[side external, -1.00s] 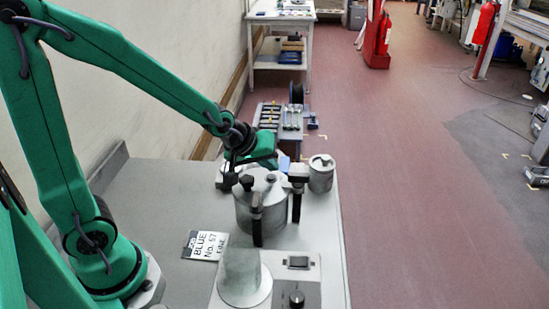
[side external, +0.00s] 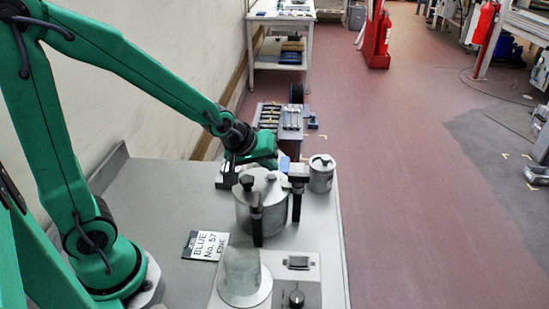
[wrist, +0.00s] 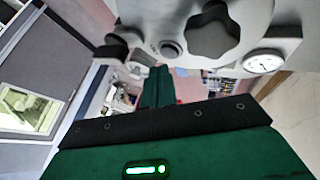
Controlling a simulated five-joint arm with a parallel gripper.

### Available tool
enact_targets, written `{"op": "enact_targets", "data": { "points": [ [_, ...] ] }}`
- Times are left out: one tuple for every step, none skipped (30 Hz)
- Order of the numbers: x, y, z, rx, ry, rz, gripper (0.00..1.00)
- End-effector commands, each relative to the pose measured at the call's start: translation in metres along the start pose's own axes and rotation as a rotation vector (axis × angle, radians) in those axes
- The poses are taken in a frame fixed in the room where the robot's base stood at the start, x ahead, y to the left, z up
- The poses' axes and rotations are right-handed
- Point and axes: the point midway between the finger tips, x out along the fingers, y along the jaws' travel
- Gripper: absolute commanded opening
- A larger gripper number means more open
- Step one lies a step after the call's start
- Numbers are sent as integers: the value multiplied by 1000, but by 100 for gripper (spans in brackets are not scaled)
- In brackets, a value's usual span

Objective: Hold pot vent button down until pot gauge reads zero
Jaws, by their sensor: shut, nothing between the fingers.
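The metal pot (side external: 262,212) stands on the bench with a dark knob and dark upright handles. The wrist view shows its lid (wrist: 148,12) from close by, with a dark lobed knob (wrist: 212,38). The round vent button (wrist: 171,48) sits on the lid beside the knob. The white-faced gauge (wrist: 263,61) is on the other side of the knob; its reading is too small to tell. My gripper (wrist: 157,72) is shut and empty, its tip close to the button in the picture; contact is unclear. In the side view my gripper (side external: 266,163) is behind the pot.
A lidded metal can (side external: 321,174) stands right of the pot near the bench edge. A label card (side external: 206,246) lies left of it. The bench at left is clear.

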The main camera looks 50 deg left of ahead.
Motion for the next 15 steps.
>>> {"op": "enact_targets", "data": {
  "points": [
    [0, 0, 0, 0, 0, 0, 0],
    [0, 0, 0, 0, 0, 0, 0],
    [1, 0, 1, 0, -1, 0, 0],
    [1, -1, 1, 0, -1, -1, 0],
    [2, -1, 1, 0, -1, -1, 0],
    [3, -1, 2, 0, -2, -1, 0],
    [3, -2, 2, 0, -2, -1, 0],
    [4, -2, 3, 0, -2, -1, 0],
    [5, -2, 4, 0, -2, 0, 0],
    [6, -2, 4, 0, -2, 0, 0],
    [6, -3, 4, 0, -2, 0, 0],
    [6, -3, 4, 0, -2, 0, 0],
    [7, -3, 5, 0, -2, 1, 0],
    [7, -3, 5, 0, -2, 1, 0],
    [7, -3, 5, 0, -2, 1, 0]
  ]
}}
